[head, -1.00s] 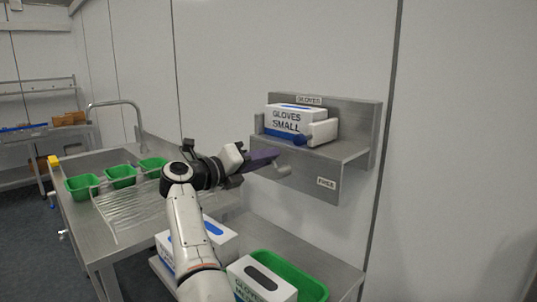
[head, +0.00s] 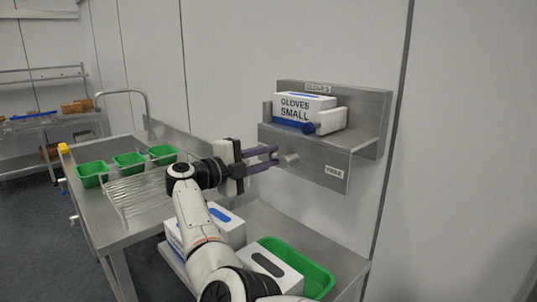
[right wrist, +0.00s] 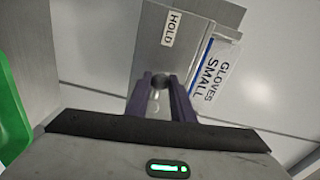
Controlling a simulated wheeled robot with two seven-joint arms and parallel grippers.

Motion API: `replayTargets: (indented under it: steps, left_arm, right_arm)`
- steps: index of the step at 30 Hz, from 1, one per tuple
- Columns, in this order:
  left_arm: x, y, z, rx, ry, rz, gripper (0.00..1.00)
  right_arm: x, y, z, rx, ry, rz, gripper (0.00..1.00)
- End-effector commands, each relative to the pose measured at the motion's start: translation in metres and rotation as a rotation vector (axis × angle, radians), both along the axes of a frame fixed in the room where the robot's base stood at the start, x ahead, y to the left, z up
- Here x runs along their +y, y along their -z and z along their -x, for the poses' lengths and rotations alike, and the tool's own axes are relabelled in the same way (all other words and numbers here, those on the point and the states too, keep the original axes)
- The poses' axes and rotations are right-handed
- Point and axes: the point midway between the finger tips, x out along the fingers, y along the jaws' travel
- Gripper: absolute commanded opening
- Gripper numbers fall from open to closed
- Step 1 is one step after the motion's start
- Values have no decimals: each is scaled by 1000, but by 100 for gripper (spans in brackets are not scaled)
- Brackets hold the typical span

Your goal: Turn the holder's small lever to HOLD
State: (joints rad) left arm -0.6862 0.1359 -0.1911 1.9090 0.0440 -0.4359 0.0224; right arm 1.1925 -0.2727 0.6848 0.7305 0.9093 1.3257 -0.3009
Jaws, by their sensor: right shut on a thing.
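The steel holder (head: 365,150) is fixed to the wall and carries a white "GLOVES SMALL" box (head: 305,108). In the right wrist view the lever (right wrist: 157,98) shows between the fingertips, with a HOLD label (right wrist: 172,28) on the plate above. The fingers hide part of the lever. My left gripper is out of view.
Below, a steel bench holds white glove boxes (head: 222,226) and a green bin (head: 315,278). A blue and white piece (head: 331,120) sits at the glove box's front.

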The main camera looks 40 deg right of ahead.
Motion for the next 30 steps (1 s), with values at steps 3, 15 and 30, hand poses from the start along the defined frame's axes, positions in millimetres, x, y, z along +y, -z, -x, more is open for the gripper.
replayTargets:
  steps: [3, 15, 30]
  left_arm:
    - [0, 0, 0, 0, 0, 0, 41]
    - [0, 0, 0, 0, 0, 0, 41]
    - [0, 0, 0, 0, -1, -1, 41]
  right_arm:
    - [0, 2, -1, 47, -2, 3, 0]
    - [0, 5, 0, 102, -1, 9, 0]
    - [0, 5, 0, 100, 0, 8, 40]
